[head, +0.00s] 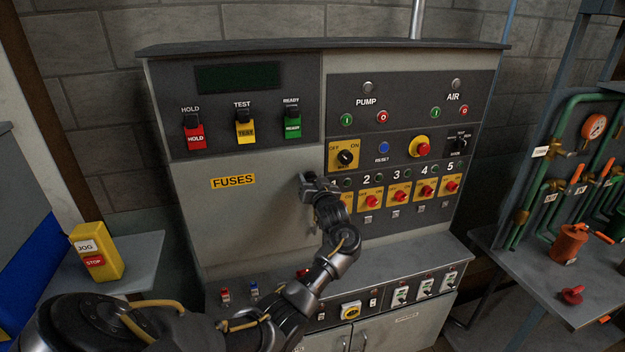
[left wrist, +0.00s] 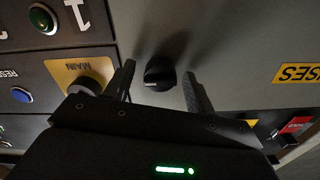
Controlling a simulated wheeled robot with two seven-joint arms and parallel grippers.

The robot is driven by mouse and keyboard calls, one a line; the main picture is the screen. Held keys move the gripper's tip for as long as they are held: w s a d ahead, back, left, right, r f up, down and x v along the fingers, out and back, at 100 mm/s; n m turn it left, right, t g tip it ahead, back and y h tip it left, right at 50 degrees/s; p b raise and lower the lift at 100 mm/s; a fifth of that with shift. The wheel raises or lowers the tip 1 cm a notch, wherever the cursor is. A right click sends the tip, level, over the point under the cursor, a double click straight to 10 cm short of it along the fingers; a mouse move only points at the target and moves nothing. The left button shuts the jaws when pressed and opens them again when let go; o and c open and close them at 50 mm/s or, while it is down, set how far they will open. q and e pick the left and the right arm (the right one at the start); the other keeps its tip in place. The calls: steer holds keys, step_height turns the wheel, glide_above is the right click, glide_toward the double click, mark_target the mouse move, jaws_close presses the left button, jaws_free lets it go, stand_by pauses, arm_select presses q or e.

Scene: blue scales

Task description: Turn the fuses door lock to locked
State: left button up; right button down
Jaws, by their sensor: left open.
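The fuses door is the plain grey panel (head: 240,225) under the yellow FUSES label (head: 233,182) on the control cabinet; it looks flush with the front. Its lock, a round black knob (left wrist: 160,72), shows in the left wrist view, with its ridge lying roughly sideways there. In the head view the knob is hidden behind my gripper. My left gripper (head: 316,182) is at the door's upper right edge. In the left wrist view its open fingers (left wrist: 159,82) stand on either side of the knob, with gaps visible. My right gripper is not in view.
The yellow main OFF/ON switch (head: 344,156) sits just right of my gripper, above several numbered red fuse knobs (head: 398,196). HOLD, TEST and READY switches (head: 242,130) are higher up. A ledge with small switches (head: 400,258) juts out below. Green pipes (head: 550,170) stand at the right.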

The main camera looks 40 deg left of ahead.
arm_select(q)
steer(key=c, duration=1)
steer(key=shift+o, duration=0.2)
steer(key=shift+f+n+b, duration=0.1)
steer(key=shift+n+b, duration=0.3)
steer(key=shift+b, duration=0.05)
steer(key=shift+f+n+b, duration=0.15)
steer(key=shift+n+b, duration=0.85)
steer(key=n+b, duration=1.2)
steer(key=b, duration=0.1)
steer(key=shift+n+b, duration=1)
steer(key=shift+n, duration=0.1)
steer(key=shift+n+b, duration=0.5)
steer(key=shift+n, duration=0.1)
steer(key=shift+r, duration=0.2)
